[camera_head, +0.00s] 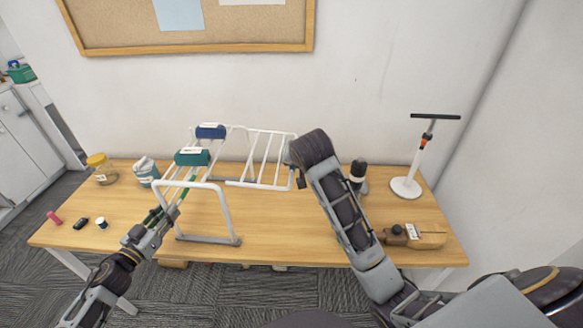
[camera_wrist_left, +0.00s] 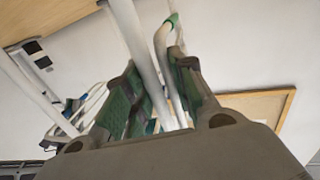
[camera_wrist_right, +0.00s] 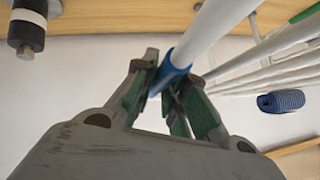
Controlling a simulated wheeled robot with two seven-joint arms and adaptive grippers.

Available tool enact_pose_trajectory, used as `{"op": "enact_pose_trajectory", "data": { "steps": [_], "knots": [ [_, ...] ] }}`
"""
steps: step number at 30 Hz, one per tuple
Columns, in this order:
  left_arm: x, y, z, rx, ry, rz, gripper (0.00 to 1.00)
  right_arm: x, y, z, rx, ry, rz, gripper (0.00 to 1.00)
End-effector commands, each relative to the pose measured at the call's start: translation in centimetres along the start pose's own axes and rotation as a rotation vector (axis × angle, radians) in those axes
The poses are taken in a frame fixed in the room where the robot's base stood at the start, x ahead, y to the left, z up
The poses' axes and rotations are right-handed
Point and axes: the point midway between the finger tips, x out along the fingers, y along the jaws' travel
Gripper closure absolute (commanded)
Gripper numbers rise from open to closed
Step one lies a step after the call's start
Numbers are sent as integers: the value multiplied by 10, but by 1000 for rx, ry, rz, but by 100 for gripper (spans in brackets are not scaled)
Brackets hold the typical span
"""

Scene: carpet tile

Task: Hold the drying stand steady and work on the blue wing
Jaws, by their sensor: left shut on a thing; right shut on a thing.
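The white drying stand (camera_head: 222,212) stands on the table with its legs on the wood. Its blue wing (camera_head: 264,157), a barred white frame, extends to the right, roughly level. My left gripper (camera_head: 164,211) is shut on a white bar at the stand's left side; that bar also shows in the left wrist view (camera_wrist_left: 137,45). My right gripper (camera_wrist_right: 163,76) is shut on a white bar at its blue sleeve (camera_wrist_right: 176,68). In the head view my right arm hides most of this grip at the wing's right end.
A jar (camera_head: 102,170) and a cup (camera_head: 146,172) stand left. The wall is close behind.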

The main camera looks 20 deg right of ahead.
Motion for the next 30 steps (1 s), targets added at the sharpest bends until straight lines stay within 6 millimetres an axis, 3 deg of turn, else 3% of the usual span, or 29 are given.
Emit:
{"op": "enact_pose_trajectory", "data": {
  "steps": [18, 19, 21, 30],
  "knots": [
    [0, 1, 0, 2, 0, 2, 100, -8, -4, -8, 0, 1, -2, 100],
    [0, 1, 0, 2, -1, 2, 100, -8, -4, -8, 0, 1, -2, 85],
    [0, 1, 0, 2, 0, 3, 100, -8, -4, -8, 0, 1, -2, 77],
    [0, 1, 0, 2, 0, 3, 100, -8, -3, -7, 0, 0, -1, 77]
  ]
}}
